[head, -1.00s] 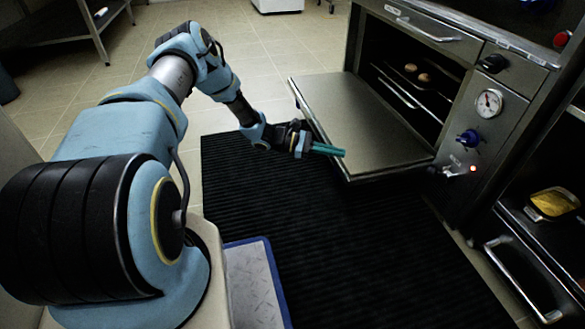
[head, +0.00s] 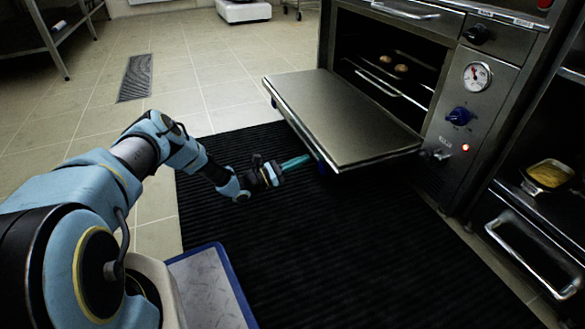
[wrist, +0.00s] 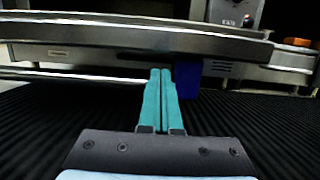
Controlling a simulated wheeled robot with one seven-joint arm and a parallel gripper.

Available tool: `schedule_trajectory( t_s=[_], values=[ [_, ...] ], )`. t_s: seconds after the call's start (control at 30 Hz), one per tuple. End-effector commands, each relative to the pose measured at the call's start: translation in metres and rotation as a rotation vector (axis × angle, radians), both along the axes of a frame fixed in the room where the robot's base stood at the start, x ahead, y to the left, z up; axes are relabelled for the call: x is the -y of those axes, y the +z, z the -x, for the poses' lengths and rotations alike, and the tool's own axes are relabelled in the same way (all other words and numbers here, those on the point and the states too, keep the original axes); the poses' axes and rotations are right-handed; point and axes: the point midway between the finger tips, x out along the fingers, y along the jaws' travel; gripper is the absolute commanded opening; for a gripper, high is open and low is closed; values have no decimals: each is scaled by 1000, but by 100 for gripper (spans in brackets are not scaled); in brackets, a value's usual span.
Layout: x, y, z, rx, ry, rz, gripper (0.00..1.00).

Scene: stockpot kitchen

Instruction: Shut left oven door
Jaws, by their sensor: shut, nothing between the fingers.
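The left oven door (head: 345,120) is folded down and lies about level, its inner face up, in front of the open oven cavity (head: 400,65). In the wrist view the door's edge (wrist: 140,38) crosses the picture just above and beyond the fingertips. My gripper (head: 308,160) has teal fingers, shut together and empty. It is low over the black mat, by the door's outer edge and slightly below it. The fingers also show in the wrist view (wrist: 161,75). I cannot tell whether the tips touch the door. A blue piece (wrist: 188,80) shows just right of the fingertips.
Round food pieces (head: 394,63) sit on a rack inside the oven. A panel with a gauge (head: 477,76) and a blue knob (head: 459,116) is right of it. Another open compartment with a yellow-filled pan (head: 550,174) is at far right. The black mat (head: 330,250) is clear.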

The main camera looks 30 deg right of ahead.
Motion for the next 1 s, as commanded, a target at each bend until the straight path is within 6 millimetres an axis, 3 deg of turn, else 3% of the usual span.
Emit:
schedule_trajectory(
  t_s=[0.1,0.33,0.77,1.0],
  values=[
    [21,2,3,3,-2,-1,0],
    [42,8,5,2,-2,-1,0],
    [45,11,5,1,0,-2,0],
    [43,27,0,5,0,-34,0]
  ],
)
